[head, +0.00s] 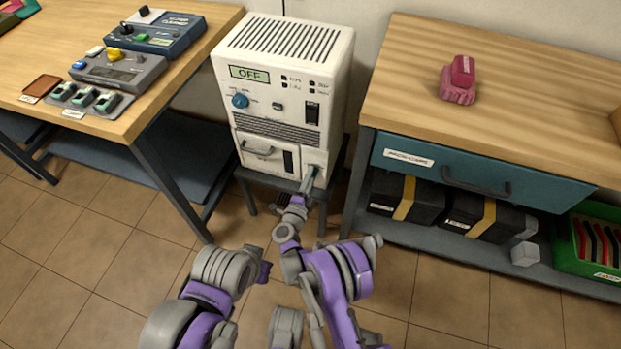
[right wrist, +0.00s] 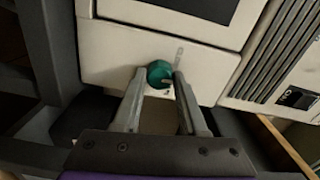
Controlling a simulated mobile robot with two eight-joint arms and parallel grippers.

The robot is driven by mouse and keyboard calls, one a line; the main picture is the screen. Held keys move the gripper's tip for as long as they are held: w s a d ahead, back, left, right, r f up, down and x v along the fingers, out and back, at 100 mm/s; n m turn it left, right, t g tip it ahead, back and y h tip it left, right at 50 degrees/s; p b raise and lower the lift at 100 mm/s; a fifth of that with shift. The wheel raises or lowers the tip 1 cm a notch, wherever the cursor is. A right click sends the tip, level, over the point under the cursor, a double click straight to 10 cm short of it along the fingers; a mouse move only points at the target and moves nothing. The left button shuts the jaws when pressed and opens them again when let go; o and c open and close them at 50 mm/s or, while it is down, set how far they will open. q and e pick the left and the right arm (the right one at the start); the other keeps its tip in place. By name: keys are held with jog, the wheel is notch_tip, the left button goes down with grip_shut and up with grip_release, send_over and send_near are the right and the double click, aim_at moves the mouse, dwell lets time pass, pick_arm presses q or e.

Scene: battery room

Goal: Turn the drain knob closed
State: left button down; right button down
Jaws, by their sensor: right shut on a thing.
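The drain knob (right wrist: 159,73) is a round teal-green knob low on the front of the cream cabinet (head: 288,80). My right gripper (right wrist: 161,82) is shut on the knob, with one finger on either side of it in the right wrist view.
The cabinet shows OFF on its display (head: 249,73) and has a blue dial (head: 240,100) and a front handle (head: 257,149). A wooden bench (head: 185,60) with devices stands left. Another bench (head: 540,75) with a drawer stands close on the right. Tiled floor lies in front.

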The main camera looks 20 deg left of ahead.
jog(key=shift+n, duration=4.3)
jog(key=shift+c, duration=2.2)
grip_release()
jog(key=shift+s, duration=0.15)
jog(key=s+p, duration=0.1)
jog(key=s, duration=0.9)
jog(key=shift+s+a+p, duration=0.15)
jog(key=shift+s+p, duration=0.15)
jog(key=shift+p, duration=0.05)
